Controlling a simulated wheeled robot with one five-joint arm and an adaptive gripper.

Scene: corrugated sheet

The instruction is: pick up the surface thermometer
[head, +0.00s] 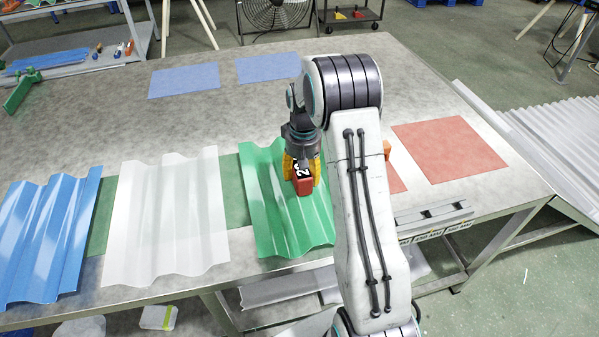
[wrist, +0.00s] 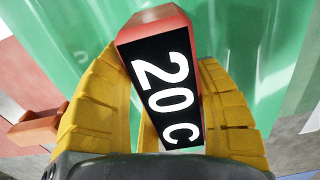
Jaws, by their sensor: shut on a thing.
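The surface thermometer (wrist: 162,85) is a red block with a black face that reads "20 C" in white. In the head view the thermometer (head: 304,184) is over the green corrugated sheet (head: 262,200). My gripper (head: 301,170) has yellow fingers and points down at the sheet. In the wrist view the fingers of my gripper (wrist: 160,100) are shut on the thermometer, one on each side. The thermometer sits tilted between them. I cannot tell whether it touches the sheet.
A white corrugated sheet (head: 165,215) and a blue one (head: 45,235) lie to the left on the metal table (head: 140,130). Red mats (head: 450,150) lie right, blue mats (head: 184,80) at the back. An orange object (wrist: 35,130) shows beside the left finger. A slotted grey block (head: 433,214) lies at the front edge.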

